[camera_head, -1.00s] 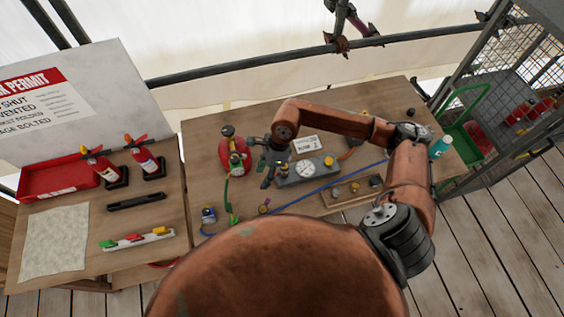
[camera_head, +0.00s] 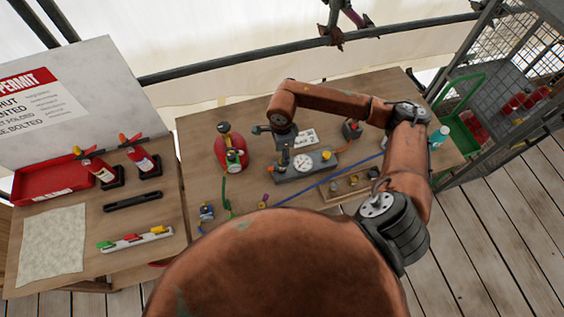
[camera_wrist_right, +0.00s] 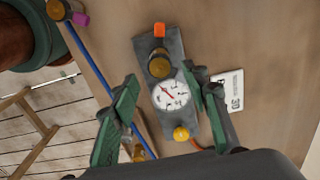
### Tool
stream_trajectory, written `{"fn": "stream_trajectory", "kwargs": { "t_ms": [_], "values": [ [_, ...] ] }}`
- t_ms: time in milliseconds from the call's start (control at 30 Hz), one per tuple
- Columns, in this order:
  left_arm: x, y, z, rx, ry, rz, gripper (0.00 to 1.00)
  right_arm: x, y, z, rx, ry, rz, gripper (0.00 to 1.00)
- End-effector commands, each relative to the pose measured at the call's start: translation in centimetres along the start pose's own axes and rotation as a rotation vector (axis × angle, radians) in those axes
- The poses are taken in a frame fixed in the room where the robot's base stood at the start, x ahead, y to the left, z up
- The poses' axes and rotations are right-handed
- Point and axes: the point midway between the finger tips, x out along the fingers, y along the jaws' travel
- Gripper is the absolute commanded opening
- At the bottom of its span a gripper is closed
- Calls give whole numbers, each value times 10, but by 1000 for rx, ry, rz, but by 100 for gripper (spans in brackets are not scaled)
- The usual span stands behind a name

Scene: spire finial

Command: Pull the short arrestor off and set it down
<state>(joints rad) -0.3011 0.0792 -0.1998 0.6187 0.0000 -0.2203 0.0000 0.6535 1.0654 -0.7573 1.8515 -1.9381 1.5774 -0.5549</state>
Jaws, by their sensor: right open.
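A grey block (camera_head: 312,171) with a round white gauge (camera_head: 302,163) and a yellow knob (camera_head: 327,154) sits on the bench; it also shows in the right wrist view (camera_wrist_right: 178,119). A short brass cylinder (camera_wrist_right: 159,63) stands on the block beside the gauge, near an orange tab (camera_wrist_right: 159,30). I cannot tell for sure that the cylinder is the short arrestor. My right gripper (camera_head: 284,165) is above the left part of the block, pointing down. In its wrist view the fingers (camera_wrist_right: 165,88) are apart, on either side of the gauge, holding nothing. My left gripper is not in view.
A red cylinder (camera_head: 230,155) stands left of the block. A white card (camera_wrist_right: 229,90) lies behind the block.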

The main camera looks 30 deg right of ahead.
Motion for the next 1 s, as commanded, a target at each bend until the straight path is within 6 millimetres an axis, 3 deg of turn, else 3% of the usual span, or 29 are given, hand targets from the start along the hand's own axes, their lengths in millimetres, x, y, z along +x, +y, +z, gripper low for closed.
{"fn": "stream_trajectory", "kwargs": {
  "t_ms": [300, 500, 1000],
  "values": [
    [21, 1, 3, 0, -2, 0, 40, 45, 1, 0, 0, 0, 3, 42],
    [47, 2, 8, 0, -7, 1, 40, 72, 0, 0, -1, 0, 1, 42],
    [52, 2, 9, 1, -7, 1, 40, 78, 0, 0, 0, -1, 0, 42]
  ]
}}
